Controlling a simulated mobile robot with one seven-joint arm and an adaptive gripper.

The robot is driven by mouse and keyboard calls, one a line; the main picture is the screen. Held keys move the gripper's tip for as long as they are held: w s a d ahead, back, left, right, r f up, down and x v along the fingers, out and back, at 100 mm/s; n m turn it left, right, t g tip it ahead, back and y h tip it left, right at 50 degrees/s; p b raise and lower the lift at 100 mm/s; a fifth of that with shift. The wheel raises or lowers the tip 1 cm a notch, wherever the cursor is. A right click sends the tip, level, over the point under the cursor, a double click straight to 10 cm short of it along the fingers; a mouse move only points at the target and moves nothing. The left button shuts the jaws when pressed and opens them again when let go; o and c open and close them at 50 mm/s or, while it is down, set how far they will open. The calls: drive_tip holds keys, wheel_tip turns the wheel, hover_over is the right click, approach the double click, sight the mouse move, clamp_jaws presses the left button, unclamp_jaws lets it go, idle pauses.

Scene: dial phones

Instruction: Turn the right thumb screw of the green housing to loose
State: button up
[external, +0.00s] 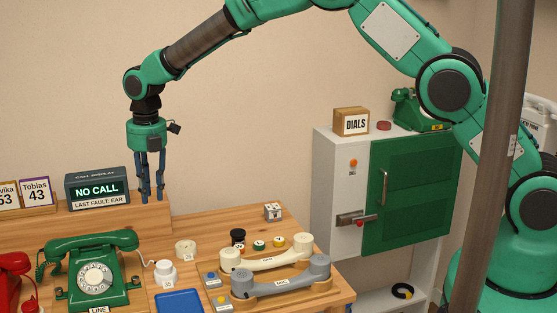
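A green dial telephone (95,270) with a white dial and its handset on top stands on the table at the lower left. It is the nearest green housing on the table; its thumb screws are too small to make out. My gripper (153,197) points down above the back of the table, to the right of and behind the phone. Its blue fingers are apart with nothing between them.
A call display (97,188) reading "NO CALL" stands left of my gripper. Two handsets, cream (265,259) and grey (281,283), lie at the right, near small round parts. A blue tray (180,302) is at the front. A red phone (15,285) is at the left edge.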

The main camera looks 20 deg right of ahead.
sight(141, 273)
drive_tip(key=s+a+f+n+p, duration=0.2)
drive_tip(key=s+a+f+n, duration=0.1)
drive_tip(key=a+f, duration=0.4)
drive_tip(key=shift+s+a+f+p, duration=0.35)
drive_tip(key=shift+s+f, duration=0.15)
drive_tip(key=shift+s, duration=0.2)
drive_tip(key=shift+f, duration=0.1)
wheel_tip(141, 273, down, 14)
drive_tip(key=shift+r+b, duration=0.2)
drive_tip(key=shift+b, duration=0.1)
drive_tip(key=shift+c, duration=0.3)
clamp_jaws()
